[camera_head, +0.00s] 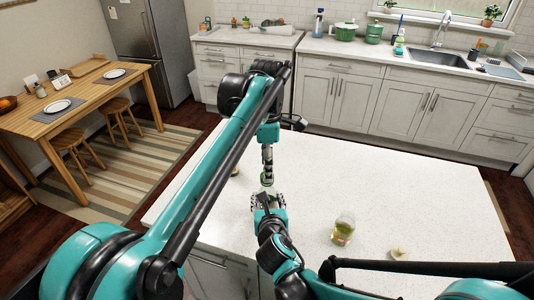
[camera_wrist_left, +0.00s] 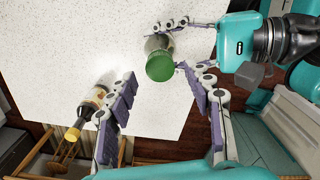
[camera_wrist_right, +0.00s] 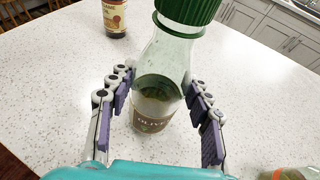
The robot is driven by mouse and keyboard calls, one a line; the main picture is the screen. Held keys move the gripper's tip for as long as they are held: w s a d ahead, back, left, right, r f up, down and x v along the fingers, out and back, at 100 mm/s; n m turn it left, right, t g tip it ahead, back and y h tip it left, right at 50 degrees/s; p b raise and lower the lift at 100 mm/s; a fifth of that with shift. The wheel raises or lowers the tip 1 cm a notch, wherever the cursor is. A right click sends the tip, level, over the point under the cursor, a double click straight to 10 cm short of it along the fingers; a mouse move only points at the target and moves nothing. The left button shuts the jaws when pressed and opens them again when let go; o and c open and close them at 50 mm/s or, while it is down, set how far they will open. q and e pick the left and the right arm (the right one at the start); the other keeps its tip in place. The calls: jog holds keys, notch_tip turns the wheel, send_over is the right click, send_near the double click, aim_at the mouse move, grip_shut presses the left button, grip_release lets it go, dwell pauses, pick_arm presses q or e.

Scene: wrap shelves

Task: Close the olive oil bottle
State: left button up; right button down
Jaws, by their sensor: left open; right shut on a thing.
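The olive oil bottle (camera_wrist_right: 153,90) is clear glass with a label reading "OLIVE". It stands upright on the white counter in the right wrist view. A green cap (camera_wrist_right: 188,10) sits at the top of its neck; how tightly cannot be told. The cap also shows from above in the left wrist view (camera_wrist_left: 160,67). My right gripper (camera_wrist_right: 160,95) is shut around the bottle's body, one finger on each side. My left gripper (camera_wrist_left: 165,95) is open and empty above the bottle, with the cap beyond and between its fingers. In the head view my arms mostly hide the bottle.
A dark bottle with a yellow cap (camera_wrist_left: 86,113) stands on the counter (camera_head: 430,205) near the olive oil. The counter's right side is otherwise clear.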

pick_arm(q)
jog(key=shift+f, duration=1.35)
